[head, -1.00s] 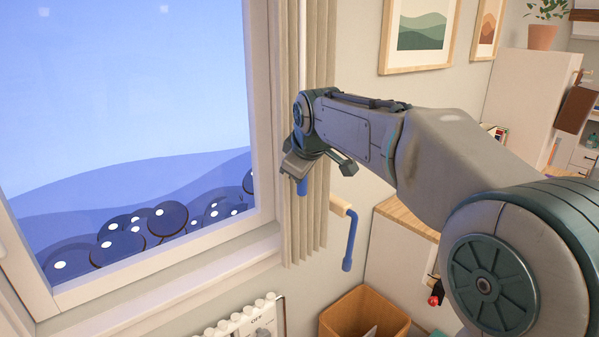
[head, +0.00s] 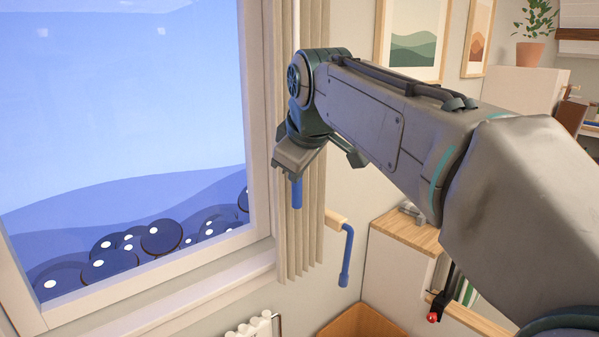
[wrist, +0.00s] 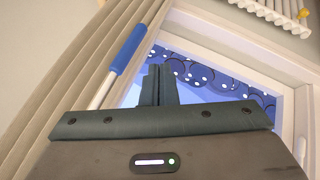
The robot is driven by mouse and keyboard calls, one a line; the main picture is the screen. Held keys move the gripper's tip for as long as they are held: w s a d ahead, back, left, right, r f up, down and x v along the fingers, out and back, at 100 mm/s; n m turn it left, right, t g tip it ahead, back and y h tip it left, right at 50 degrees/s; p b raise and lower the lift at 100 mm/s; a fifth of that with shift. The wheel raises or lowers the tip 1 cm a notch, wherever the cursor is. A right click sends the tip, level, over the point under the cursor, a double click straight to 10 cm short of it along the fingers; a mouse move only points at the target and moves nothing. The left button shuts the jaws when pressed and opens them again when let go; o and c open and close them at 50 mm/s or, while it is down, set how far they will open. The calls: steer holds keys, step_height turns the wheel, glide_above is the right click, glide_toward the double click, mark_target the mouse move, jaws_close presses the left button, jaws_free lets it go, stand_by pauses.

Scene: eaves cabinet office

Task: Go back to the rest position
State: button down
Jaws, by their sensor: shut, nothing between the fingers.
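My gripper shows in the head view at the end of my raised arm, in front of the curtain (head: 301,215) beside the window; its fingertips are hard to make out there. In the wrist view the fingers of my gripper (wrist: 159,85) are together and hold nothing. A blue-sleeved rod (wrist: 128,48) passes just left of the fingers in the wrist view. In the head view a blue crank handle (head: 347,262) with a wooden piece hangs by the curtain, below and right of the gripper.
The window (head: 120,100) with its sill fills the left. A radiator (head: 258,325) is below it. A wooden-topped cabinet (head: 405,232) stands right of the curtain, with a wooden bin (head: 360,322) at the bottom. Framed pictures (head: 412,45) hang on the wall behind my arm.

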steer(key=s+d+f+m+g+h, duration=0.1)
steer(key=s+d+f+m+g, duration=0.1)
steer(key=s+d+f+m, duration=0.4)
steer(key=s+d+f+m+g+h, duration=0.1)
steer(key=s+d+f+m, duration=0.5)
steer(key=s+d+f, duration=0.6)
steer(key=s+f, duration=0.3)
steer(key=f, duration=0.5)
steer(key=shift+s+d+g, duration=0.15)
steer(key=shift+s+g, duration=0.05)
steer(key=shift+g, duration=0.2)
